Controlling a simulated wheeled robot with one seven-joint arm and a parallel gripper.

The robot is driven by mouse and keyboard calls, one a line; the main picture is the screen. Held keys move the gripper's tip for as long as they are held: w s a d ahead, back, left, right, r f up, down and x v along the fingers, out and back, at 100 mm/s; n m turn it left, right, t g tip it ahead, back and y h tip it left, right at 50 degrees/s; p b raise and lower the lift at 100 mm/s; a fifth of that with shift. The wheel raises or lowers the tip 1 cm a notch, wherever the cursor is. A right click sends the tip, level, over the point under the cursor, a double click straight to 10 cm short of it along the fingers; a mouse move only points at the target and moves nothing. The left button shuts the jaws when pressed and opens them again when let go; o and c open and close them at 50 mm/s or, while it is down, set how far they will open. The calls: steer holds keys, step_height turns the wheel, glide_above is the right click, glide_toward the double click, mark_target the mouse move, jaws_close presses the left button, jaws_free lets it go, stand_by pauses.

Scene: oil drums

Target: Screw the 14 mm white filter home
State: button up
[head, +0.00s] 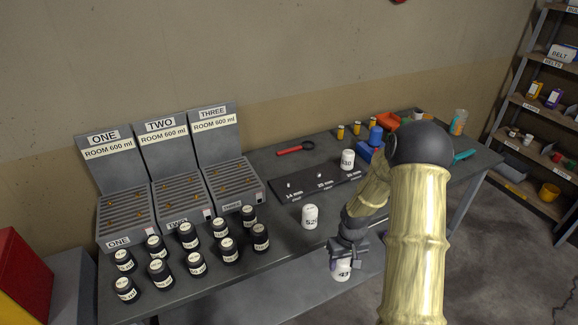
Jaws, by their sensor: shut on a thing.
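My gripper (347,252) is at the front edge of the table, shut on a white filter (342,270) with a dark number on it, partly hidden by the fingers. A second white filter (309,216) marked with a number starting 52 stands on the table to its left. The plate carries the labels 14 mm, 20 mm and a third size I cannot read surely. A small pale stud (290,185) shows above the 14 mm label.
Three grey racks marked ONE (124,205), TWO (178,190) and THREE (228,180) stand at the left, with several black jars (196,263) before them. A red-handled tool (295,148) lies behind the plate. A blue object (365,152) is near my arm.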

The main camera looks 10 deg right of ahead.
steer(key=a+f+m+b, duration=0.1)
steer(key=a+f, duration=0.6)
steer(key=shift+f, duration=0.4)
steer(key=shift+w+a, duration=0.15)
